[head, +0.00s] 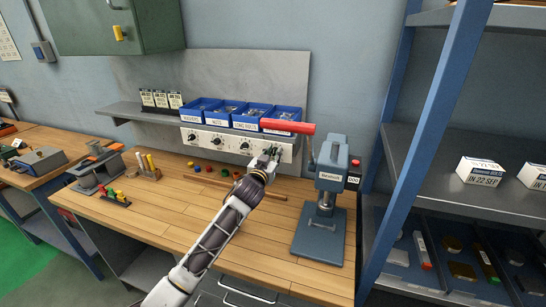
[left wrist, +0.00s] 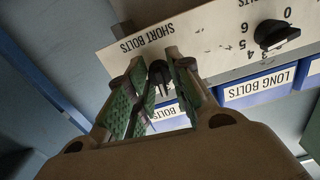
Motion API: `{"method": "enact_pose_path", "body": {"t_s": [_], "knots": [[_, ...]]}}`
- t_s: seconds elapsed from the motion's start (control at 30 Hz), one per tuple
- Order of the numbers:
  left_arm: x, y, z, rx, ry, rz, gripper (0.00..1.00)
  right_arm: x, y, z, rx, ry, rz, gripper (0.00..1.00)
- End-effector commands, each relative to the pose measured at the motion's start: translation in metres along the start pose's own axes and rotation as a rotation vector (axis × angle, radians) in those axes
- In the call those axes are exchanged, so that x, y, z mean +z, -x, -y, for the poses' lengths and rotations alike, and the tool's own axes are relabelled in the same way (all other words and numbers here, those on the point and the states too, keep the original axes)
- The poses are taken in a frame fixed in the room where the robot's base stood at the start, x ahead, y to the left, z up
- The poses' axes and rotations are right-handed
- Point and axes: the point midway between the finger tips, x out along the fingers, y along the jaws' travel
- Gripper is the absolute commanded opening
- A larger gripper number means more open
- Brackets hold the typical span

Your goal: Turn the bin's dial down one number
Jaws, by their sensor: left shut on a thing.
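A white dial panel (head: 231,145) with a row of black knobs runs below the blue bins on the wall ledge. My left gripper (head: 269,153) is at the panel's right end, over the rightmost dial. In the left wrist view, its green-padded fingers (left wrist: 158,85) are shut around a dark knob (left wrist: 158,72) beside the printed words SHORT BOLTS. The fingers hide most of this knob and its numbers, so I cannot read its setting. The neighbouring long bolts dial (left wrist: 275,35) is free, with numbers around it. My right gripper is not in view.
Blue bins (head: 246,127) stand above the panel. A press (head: 325,185) with a red handle (head: 287,126) stands close to the right of my left arm. Small coloured pieces (head: 217,169) lie under the panel. The front of the wooden bench (head: 180,228) is clear. A blue shelf rack (head: 415,150) is at right.

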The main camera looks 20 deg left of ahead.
Motion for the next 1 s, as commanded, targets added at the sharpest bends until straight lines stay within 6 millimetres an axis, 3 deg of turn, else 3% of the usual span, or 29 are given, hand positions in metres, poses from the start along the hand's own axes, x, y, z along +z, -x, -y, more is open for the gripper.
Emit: {"method": "enact_pose_path", "body": {"t_s": [0.7,0.73,0.9,1.0], "knots": [[0.0003,0.0,0.0,0.0,0.086,0.001,0.0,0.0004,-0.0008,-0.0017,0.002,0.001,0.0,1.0],[0.0003,0.0,0.0,0.0,0.086,0.001,0.23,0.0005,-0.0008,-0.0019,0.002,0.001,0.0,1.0],[0.0002,0.0,0.0,0.0,0.086,0.001,0.45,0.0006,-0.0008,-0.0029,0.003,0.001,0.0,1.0],[0.0001,0.0,0.0,0.0,0.085,0.001,0.45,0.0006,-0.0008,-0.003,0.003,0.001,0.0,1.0]]}}
